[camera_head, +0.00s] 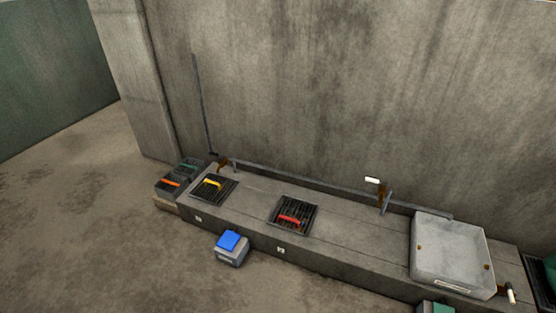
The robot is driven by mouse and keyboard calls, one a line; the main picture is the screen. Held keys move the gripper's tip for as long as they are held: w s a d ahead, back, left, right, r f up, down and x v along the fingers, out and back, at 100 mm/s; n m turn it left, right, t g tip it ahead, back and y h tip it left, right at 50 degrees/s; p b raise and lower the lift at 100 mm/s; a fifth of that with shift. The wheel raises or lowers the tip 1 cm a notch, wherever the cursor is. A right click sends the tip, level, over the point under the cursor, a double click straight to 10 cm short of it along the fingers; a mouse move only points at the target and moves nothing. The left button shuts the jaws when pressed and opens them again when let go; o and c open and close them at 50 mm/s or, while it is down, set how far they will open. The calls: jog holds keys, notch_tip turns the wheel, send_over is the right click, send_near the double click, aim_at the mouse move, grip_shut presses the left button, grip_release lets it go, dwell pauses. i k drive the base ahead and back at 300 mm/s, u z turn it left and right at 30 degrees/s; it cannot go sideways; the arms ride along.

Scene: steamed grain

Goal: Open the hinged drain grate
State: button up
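Two dark square drain grates are set in the top of a long low concrete bench. The left grate (203,194) has a yellow handle (213,182). The middle grate (302,211) has a red handle (289,219). Both look to lie flat and shut. I cannot tell the hinges at this size. My gripper is not in view.
The concrete bench (350,241) runs along the wall, with a pale square basin (450,250) at its right. A grey box with a blue top (229,240) stands on the floor in front. Crates (172,186) stand at the left end. The floor at left is clear.

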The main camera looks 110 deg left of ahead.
aim_at(280, 217)
jog(key=z, duration=0.45)
jog(key=i, duration=0.15)
jog(key=u, duration=3.25)
jog(key=i, duration=0.2)
jog(key=u, duration=1.45)
jog(key=k, duration=0.95)
jog(key=u, duration=0.2)
jog(key=i, duration=0.95)
jog(key=z, duration=0.1)
